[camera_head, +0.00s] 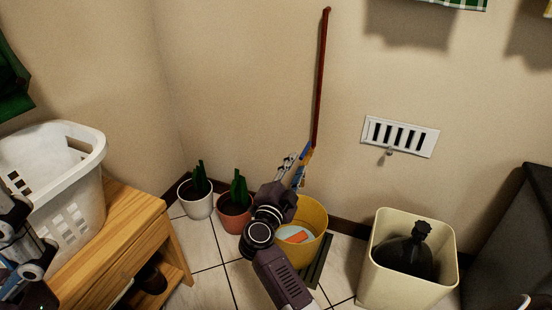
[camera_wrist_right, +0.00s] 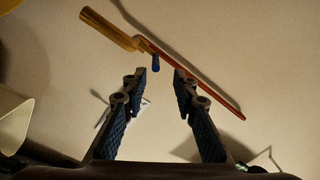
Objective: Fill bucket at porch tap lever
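A yellow bucket (camera_head: 319,213) stands on the floor by the back wall, below the tap, with a pale blue and an orange item showing inside. My right arm hides part of its left side. A red pipe (camera_head: 320,80) runs down the wall to a brass tap (camera_wrist_right: 108,28) with a small blue lever (camera_wrist_right: 155,62). My right gripper (camera_wrist_right: 160,77) is open, its fingers spread below the lever in the wrist view, with nothing between them. In the head view this gripper (camera_head: 293,168) is beside the tap. My left gripper (camera_head: 18,235) shows partly at the left edge; its fingers are unclear.
A white laundry basket (camera_head: 75,190) stands on a wooden bench (camera_head: 130,225) at left. Two potted plants (camera_head: 197,203) (camera_head: 234,215) are left of the bucket. A beige bin (camera_head: 395,287) holding a black container stands at right. A wall vent (camera_head: 400,136) is above.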

